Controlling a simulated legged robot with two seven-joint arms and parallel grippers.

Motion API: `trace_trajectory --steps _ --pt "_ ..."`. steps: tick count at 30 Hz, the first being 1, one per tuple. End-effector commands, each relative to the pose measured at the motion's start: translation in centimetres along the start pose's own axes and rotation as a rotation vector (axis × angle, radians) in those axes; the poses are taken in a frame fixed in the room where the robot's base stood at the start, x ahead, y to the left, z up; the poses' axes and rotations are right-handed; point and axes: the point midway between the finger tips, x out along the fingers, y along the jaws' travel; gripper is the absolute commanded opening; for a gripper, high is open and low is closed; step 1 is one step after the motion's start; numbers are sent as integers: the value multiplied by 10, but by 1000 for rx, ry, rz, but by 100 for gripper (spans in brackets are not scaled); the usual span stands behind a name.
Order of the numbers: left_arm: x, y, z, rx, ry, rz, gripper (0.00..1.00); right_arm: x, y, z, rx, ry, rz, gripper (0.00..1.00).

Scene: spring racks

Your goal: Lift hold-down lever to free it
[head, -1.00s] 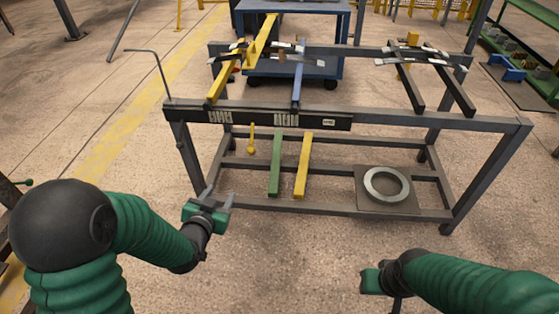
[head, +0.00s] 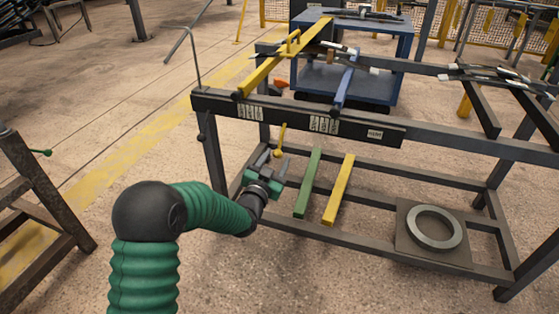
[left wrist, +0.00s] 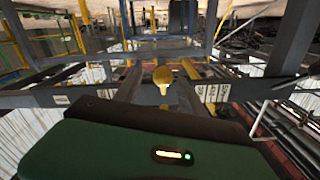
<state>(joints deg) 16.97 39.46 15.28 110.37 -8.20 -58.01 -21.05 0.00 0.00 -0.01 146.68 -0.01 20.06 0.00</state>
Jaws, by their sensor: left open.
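A small yellow lever with a ball knob (head: 278,153) hangs below the rack's dark front rail (head: 300,120). I take it for the hold-down lever. My left gripper (head: 273,161) is open just below and around the knob in the head view. In the left wrist view the yellow knob (left wrist: 162,75) shows between the two grey fingers (left wrist: 158,92), near their tips. The fingers are apart, and I cannot tell whether either touches the knob. My right gripper is out of view.
A yellow bar (head: 270,67) and a blue bar (head: 345,80) lie across the rack top. A grey ring (head: 434,228) lies on the lower shelf. A blue cart (head: 345,85) stands behind.

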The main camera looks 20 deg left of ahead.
Motion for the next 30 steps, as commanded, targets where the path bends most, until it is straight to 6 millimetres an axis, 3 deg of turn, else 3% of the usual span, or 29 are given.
trace_trajectory --steps 6,15,26,30 --pt "30 0 2 -1 0 -1 48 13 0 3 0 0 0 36" --pt "33 0 0 0 -1 0 46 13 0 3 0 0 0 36" --pt "33 0 0 0 -1 0 0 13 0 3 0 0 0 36" --pt "32 0 1 0 -2 1 0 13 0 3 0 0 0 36"
